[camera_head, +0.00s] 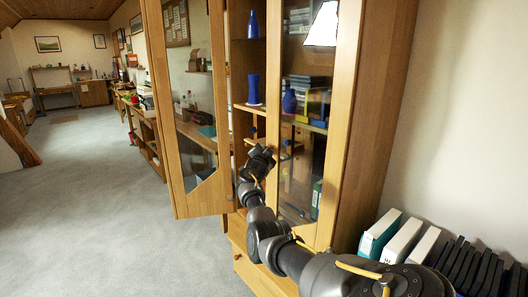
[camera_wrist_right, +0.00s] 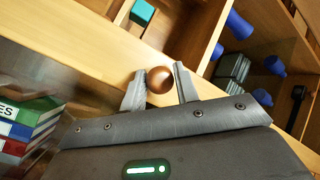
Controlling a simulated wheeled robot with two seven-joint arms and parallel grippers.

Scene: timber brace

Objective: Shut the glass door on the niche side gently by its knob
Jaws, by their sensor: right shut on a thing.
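The tall wooden cabinet (camera_head: 383,100) has two glass doors. The left glass door (camera_head: 164,110) stands wide open, swung out into the room. The right glass door (camera_head: 341,120) is on the side by the wall; I cannot tell how far ajar it is. My right gripper (camera_head: 262,158) is at that door's free edge. In the right wrist view, the round brown knob (camera_wrist_right: 160,79) sits on the wooden door frame (camera_wrist_right: 75,42) between the fingers of my right gripper (camera_wrist_right: 160,88), which is shut on it. My left gripper is not in view.
Blue vases (camera_head: 253,88) and other items stand on the open shelves. Binders (camera_head: 388,235) and dark folders (camera_head: 470,265) stand at the lower right by the wall. Grey carpet (camera_head: 95,210) lies clear to the left.

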